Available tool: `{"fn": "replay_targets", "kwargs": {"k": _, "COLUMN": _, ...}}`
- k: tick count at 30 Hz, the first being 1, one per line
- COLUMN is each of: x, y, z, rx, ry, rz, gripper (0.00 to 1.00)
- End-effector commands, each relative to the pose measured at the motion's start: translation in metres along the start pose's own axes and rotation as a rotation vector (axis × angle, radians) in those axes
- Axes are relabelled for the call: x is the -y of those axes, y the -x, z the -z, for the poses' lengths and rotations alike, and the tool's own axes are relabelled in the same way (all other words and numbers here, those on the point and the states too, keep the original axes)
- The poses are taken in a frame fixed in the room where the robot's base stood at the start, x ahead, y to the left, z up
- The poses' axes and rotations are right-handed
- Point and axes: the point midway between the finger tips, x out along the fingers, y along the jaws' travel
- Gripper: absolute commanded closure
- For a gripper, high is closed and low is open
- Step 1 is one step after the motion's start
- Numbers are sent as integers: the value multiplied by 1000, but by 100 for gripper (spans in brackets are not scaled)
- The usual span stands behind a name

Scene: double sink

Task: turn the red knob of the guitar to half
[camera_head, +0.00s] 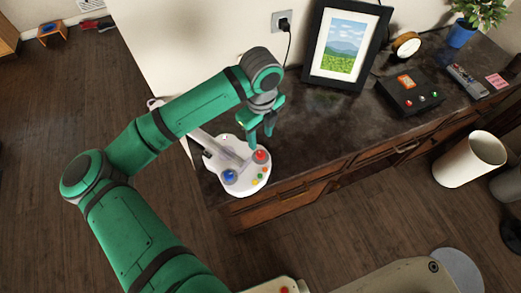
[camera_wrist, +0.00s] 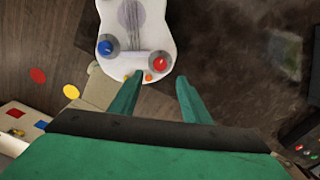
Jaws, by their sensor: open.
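The white guitar (camera_head: 238,160) lies at the left end of the dark countertop; its neck points to the upper left. Its red knob (camera_head: 261,155) is on the body's right side, and a blue knob (camera_head: 229,176) is at the lower left. The wrist view also shows the red knob (camera_wrist: 159,63), the blue knob (camera_wrist: 105,47) and the guitar body (camera_wrist: 135,20). My gripper (camera_head: 260,143) is open and empty, just above and beside the red knob. In the wrist view its fingers (camera_wrist: 158,88) are spread, with the red knob just beyond the tips. Contact cannot be told.
Behind stand a framed picture (camera_head: 341,45) and a wall socket with a plug (camera_head: 284,22). To the right are a black box with buttons (camera_head: 410,93), a clock (camera_head: 406,45), a remote (camera_head: 467,80) and a potted plant (camera_head: 462,30). The countertop middle is clear.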

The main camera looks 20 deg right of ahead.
Motion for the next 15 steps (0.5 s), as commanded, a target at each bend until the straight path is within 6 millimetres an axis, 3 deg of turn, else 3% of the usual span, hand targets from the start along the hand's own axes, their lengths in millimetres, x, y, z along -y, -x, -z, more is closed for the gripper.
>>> {"fn": "replay_targets", "kwargs": {"k": 15, "x": -1, "y": -83, "z": 1, "rx": -6, "ry": 1, "rz": 1, "gripper": 57}}
